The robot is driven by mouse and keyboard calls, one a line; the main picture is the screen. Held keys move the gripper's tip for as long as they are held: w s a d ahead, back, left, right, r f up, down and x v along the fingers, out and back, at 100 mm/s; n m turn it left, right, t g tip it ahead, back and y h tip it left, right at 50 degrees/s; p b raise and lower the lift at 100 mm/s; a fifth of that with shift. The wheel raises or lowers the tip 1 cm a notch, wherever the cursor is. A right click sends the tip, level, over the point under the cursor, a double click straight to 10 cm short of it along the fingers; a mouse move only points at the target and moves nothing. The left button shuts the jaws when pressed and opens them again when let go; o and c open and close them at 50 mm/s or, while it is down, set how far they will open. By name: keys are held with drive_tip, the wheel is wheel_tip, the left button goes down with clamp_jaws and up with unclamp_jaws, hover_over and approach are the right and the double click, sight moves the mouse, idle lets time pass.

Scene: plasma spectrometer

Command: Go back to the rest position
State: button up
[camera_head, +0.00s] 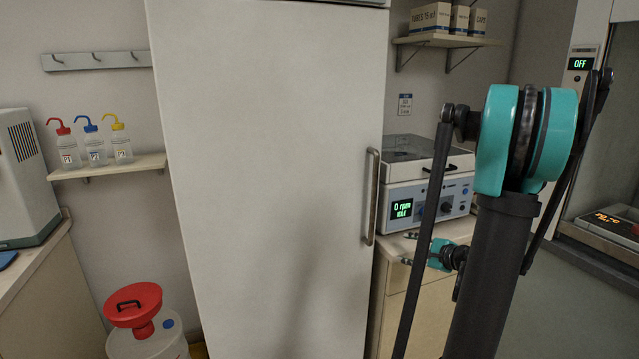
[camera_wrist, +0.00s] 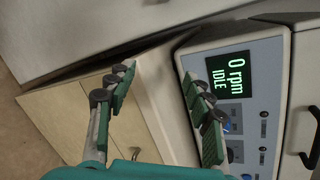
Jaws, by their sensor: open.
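My gripper (camera_head: 408,249) shows small and partly behind my arm in the head view, in front of the bench with the centrifuge. In the wrist view my gripper (camera_wrist: 158,76) has its two green-padded fingers spread apart with nothing between them. The centrifuge (camera_head: 455,193) is a grey-white box with a dark top. Its front panel (camera_wrist: 238,85) lies beyond the right finger in the wrist view, and its display reads 0 rpm, IDLE. I cannot tell whether the finger touches the panel.
A tall white cabinet (camera_head: 270,150) with a vertical handle (camera_head: 373,197) stands left of the gripper. The bench (camera_head: 430,300) is below the centrifuge. A wall shelf (camera_head: 447,41) holds boxes. A fume-hood-like enclosure (camera_head: 610,250) stands right. Grey floor (camera_head: 570,310) is open at lower right.

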drive_tip(key=s+a+f+n+g+h, duration=0.2)
drive_tip(key=s+a+f+n+g, duration=0.15)
drive_tip(key=s+a+n, duration=0.35)
drive_tip(key=s+a+f+n+g+h, duration=0.2)
drive_tip(key=s+a+f+n+g, duration=0.25)
drive_tip(key=s, duration=0.55)
drive_tip(key=s+d+f+n+h, duration=0.1)
drive_tip(key=s+n+h, duration=0.1)
drive_tip(key=s+n, duration=0.5)
drive_tip(key=shift+d+f+h, duration=0.2)
drive_tip(key=shift+d+h, duration=0.2)
